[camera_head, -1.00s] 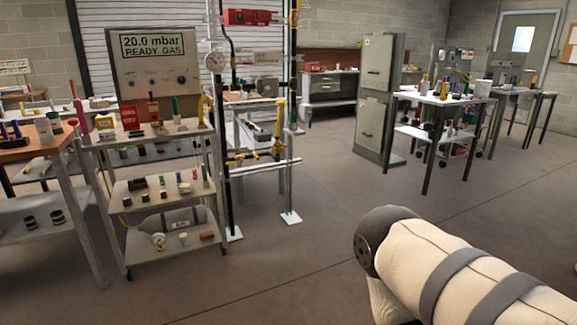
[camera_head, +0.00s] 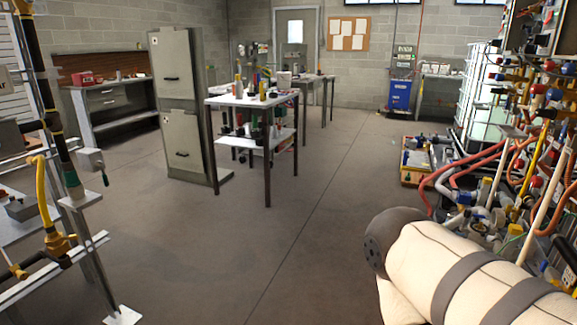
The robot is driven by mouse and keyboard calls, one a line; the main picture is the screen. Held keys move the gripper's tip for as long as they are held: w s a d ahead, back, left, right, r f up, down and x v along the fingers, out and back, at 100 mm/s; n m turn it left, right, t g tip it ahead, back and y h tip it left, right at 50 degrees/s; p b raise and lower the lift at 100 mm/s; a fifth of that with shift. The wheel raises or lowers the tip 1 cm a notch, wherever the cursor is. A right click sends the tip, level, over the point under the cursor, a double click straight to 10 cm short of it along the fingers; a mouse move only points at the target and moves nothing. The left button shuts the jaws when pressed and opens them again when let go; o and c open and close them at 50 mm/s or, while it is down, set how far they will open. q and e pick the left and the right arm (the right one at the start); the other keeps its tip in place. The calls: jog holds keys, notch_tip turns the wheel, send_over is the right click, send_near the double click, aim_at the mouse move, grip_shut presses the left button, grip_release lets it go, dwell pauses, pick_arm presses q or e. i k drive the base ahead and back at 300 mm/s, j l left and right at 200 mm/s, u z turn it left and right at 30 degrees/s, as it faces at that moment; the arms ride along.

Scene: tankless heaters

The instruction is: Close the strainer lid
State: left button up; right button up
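I cannot make out a strainer or its lid in the head view. A dense group of pipes, valves and hoses (camera_head: 470,200) stands at the right, and small parts in it are too small to tell apart. My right arm, in a pale padded cover, comes in at the lower right, but its gripper is not visible. My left arm and gripper are out of view.
A grey filing cabinet (camera_head: 178,105) and a white-topped table (camera_head: 225,100) stand left of centre. A pipe stand (camera_head: 62,165) is at the near left. A blue bin (camera_head: 399,95) is by the back wall. The middle floor (camera_head: 270,240) is clear.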

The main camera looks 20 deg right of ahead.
aim_at(498, 216)
jog(key=i+l+z, duration=0.45)
jog(key=i, duration=0.2)
jog(key=i+z, duration=0.45)
jog(key=i, duration=0.2)
jog(key=i+j+z, duration=0.15)
jog(key=i+z, duration=0.3)
jog(key=i, duration=0.25)
jog(key=i+z, duration=0.3)
jog(key=i, duration=0.2)
jog(key=i+j+z, duration=0.15)
jog(key=i+z, duration=0.15)
jog(key=i, duration=0.2)
jog(key=i+j+z, duration=0.3)
jog(key=i, duration=0.15)
jog(key=i+j+z, duration=0.25)
jog(key=i+z, duration=0.2)
jog(key=z, duration=0.25)
jog(key=i+z, duration=0.25)
jog(key=z, duration=0.2)
jog(key=i+j+z, duration=0.15)
jog(key=z, duration=0.3)
jog(key=i+j+z, duration=0.2)
jog(key=z, duration=0.25)
